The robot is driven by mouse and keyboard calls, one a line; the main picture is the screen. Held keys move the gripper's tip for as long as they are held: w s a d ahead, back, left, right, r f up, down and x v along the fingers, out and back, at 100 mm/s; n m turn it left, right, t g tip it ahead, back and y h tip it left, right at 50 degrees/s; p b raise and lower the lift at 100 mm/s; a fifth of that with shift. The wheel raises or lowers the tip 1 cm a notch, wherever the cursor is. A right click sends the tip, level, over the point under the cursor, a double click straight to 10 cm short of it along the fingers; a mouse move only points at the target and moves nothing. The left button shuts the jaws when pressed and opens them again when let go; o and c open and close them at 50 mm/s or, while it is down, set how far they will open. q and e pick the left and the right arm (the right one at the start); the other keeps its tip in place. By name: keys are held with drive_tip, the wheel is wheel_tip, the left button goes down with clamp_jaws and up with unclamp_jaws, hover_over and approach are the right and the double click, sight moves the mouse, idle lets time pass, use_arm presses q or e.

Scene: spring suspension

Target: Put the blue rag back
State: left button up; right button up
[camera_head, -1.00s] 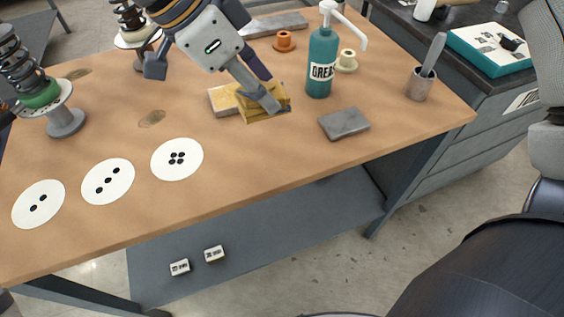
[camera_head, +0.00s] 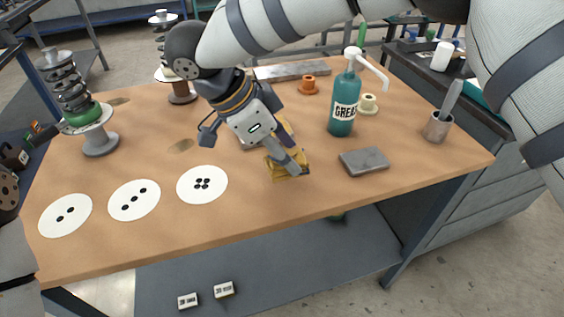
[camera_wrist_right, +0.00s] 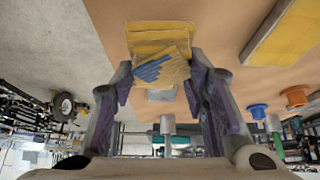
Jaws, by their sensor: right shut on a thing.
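My right gripper (camera_head: 290,168) is shut on a folded yellow rag (camera_head: 285,163) over the front part of the wooden table. In the right wrist view the rag (camera_wrist_right: 160,40) is pinched between the fingers of the right gripper (camera_wrist_right: 160,88) and shows a blue striped patch. No wholly blue rag is visible. I cannot tell whether the rag touches the tabletop.
A teal grease bottle (camera_head: 343,108) and grey slab (camera_head: 364,161) stand to the right, with a tool cup (camera_head: 437,128) beyond. White dotted discs (camera_head: 202,184) lie front left. A spring stand (camera_head: 85,117) is at left. The front table strip is clear.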

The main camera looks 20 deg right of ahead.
drive_tip(key=shift+w+f, duration=0.25)
drive_tip(key=shift+f, duration=0.05)
drive_tip(key=f, duration=0.3)
drive_tip(key=shift+w+d+f, duration=0.15)
drive_tip(key=shift+w+f, duration=0.05)
drive_tip(key=o, duration=1)
drive_tip(key=shift+f, duration=0.1)
